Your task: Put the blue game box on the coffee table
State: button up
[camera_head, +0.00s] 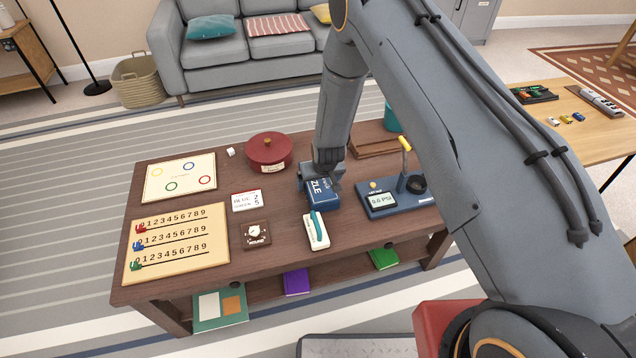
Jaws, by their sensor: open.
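The blue game box (323,195), with white letters reading "ZLE" in view, is at the middle of the dark wooden coffee table (190,281). It appears to rest on the tabletop, partly hidden by my gripper. My gripper (321,180) is open, pointing down right over the box, with its fingers at the box's upper part. Whether a finger touches the box cannot be told.
Close to the box are a white tray with a teal item (316,231), a blue gauge device (398,195) and a red lidded pot (269,151). Game boards (180,178) cover the table's left. A sofa (225,62) stands behind. A wooden table (590,140) is at right.

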jog(key=v, duration=1.2)
jog(key=s+d+r+m+g, duration=0.1)
jog(key=s+d+r, duration=0.5)
jog(key=d+r, duration=0.15)
jog(key=s+d+r+m+g, duration=0.1)
jog(key=s+d+r, duration=0.4)
jog(key=d+r, duration=0.3)
jog(key=s+d+r+m, duration=0.1)
jog(key=s+d+r, duration=0.1)
jog(key=s, duration=0.3)
jog(key=s+d+r+g, duration=0.1)
jog(key=s+d+r, duration=0.1)
jog(key=s+r, duration=0.2)
jog(key=s+d+r+m+g+h, duration=0.1)
jog(key=s+d+r, duration=0.2)
jog(key=s, duration=0.5)
jog(key=shift+s+r+m, duration=0.2)
jog(key=shift+r+m, duration=0.05)
jog(key=shift+m, duration=0.05)
jog(key=shift+a, duration=0.15)
jog(key=shift+n, duration=0.7)
jog(key=a+p, duration=0.1)
jog(key=a+r+p, duration=0.2)
jog(key=shift+s+a, duration=0.1)
jog(key=shift+a, duration=0.3)
